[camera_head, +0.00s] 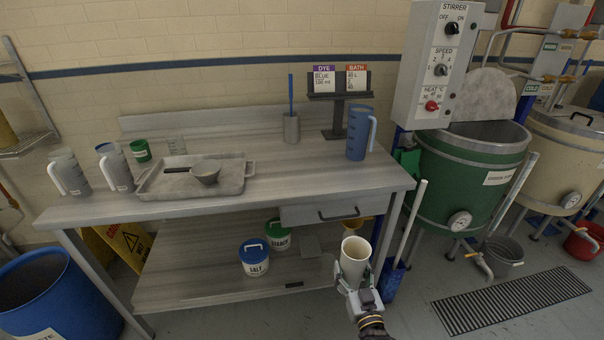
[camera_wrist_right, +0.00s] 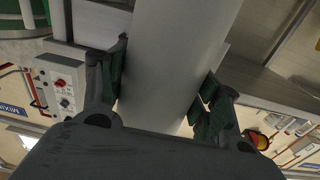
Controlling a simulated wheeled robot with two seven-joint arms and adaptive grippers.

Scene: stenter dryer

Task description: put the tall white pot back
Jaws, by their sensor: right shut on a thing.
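The tall white pot (camera_head: 354,260) is in my right gripper (camera_head: 355,288), in front of the workbench's right end and below the level of its top. The pot looks roughly upright, slightly tilted, with its open mouth showing. In the right wrist view the pot (camera_wrist_right: 175,60) fills the middle as a pale cylinder. The dark fingers of my right gripper (camera_wrist_right: 165,100) press on it from both sides. My left gripper is not in view.
The workbench (camera_head: 290,190) holds a grey tray (camera_head: 155,188) with a bowl, several jugs and a blue jug (camera_head: 358,135). Salt (camera_head: 254,257) and green-lidded (camera_head: 278,235) tubs stand on the lower shelf. A green vat (camera_head: 465,180) stands right. The bench top's front middle is clear.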

